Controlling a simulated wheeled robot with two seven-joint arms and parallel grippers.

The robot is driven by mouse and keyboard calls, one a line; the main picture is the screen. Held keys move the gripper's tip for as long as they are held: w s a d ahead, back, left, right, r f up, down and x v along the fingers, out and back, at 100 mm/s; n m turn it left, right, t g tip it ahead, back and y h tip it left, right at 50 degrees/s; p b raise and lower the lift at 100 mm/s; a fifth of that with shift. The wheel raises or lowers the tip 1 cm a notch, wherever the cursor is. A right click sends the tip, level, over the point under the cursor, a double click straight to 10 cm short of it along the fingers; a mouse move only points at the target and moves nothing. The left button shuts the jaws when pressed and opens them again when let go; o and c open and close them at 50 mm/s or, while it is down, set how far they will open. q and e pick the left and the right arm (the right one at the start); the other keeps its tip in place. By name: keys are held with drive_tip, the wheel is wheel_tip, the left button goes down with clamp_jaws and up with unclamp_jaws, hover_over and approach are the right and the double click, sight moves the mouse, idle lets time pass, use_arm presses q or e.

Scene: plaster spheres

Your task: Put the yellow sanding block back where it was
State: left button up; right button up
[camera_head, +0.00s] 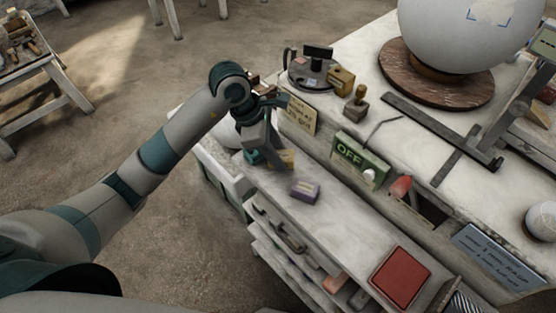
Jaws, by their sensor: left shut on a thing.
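My left gripper (270,157) reaches in over the lower ledge of the white bench. A purple block (305,191) with a pale label lies on the ledge, nearer to me and apart from the gripper. My right gripper is not in view.
A large pale sphere (455,30) rests on a round wooden turntable (395,70). A red pad (399,277) lies at the near end. The ledge between purple block and pad is clear.

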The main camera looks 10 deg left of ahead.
use_arm(q)
drive_tip(key=shift+f, duration=0.15)
wheel_tip(320, 180, down, 3)
drive_tip(key=shift+f+p, duration=0.15)
drive_tip(key=shift+p, duration=0.7)
drive_tip(key=shift+f, duration=0.35)
drive_tip(key=shift+f, duration=0.1)
drive_tip(key=o, duration=1.1)
